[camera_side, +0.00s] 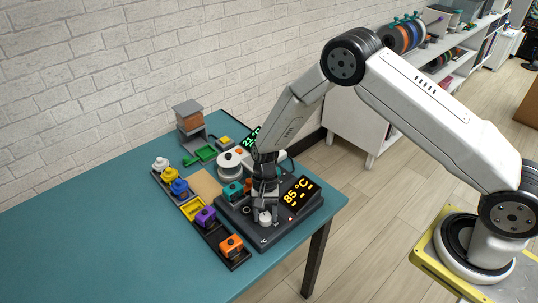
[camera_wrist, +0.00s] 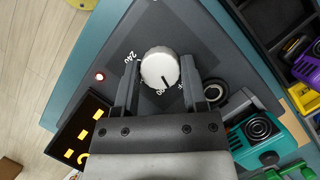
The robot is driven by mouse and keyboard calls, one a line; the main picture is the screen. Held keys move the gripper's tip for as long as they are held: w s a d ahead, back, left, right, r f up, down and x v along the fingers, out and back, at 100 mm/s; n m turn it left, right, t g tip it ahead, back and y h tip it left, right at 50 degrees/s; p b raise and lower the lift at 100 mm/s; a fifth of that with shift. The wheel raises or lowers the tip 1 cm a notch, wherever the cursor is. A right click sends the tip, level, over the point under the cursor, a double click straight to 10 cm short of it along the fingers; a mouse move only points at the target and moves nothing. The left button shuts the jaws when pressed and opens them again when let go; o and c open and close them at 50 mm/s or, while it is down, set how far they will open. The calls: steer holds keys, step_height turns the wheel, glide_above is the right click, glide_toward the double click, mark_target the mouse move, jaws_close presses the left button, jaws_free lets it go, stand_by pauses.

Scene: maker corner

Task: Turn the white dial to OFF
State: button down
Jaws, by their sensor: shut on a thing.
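The white dial (camera_wrist: 160,68) is on the dark top plate of a device (camera_side: 262,242); in the side view the dial (camera_side: 265,218) sits directly under my gripper. My gripper (camera_wrist: 159,70) is shut on the dial, with one finger on each side of it. The dial's dark pointer line runs from its middle toward the lower right in the wrist view. A printed "240" shows to its upper left; other markings by the fingers are partly hidden, and I cannot read an OFF mark.
A display (camera_side: 298,195) reads 85 °C, and a small red light (camera_wrist: 99,76) glows on the plate. A teal block (camera_side: 233,191) is close behind my gripper. A dark tray (camera_side: 222,237) holds coloured blocks to the left. The table's left part (camera_side: 80,235) is clear.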

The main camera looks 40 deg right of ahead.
steer(key=shift+a+n+g+h, duration=0.1)
steer(key=shift+n+g+h, duration=0.35)
steer(key=shift+n, duration=1.55)
steer(key=shift+c, duration=0.7)
jaws_free()
steer(key=v, duration=0.8)
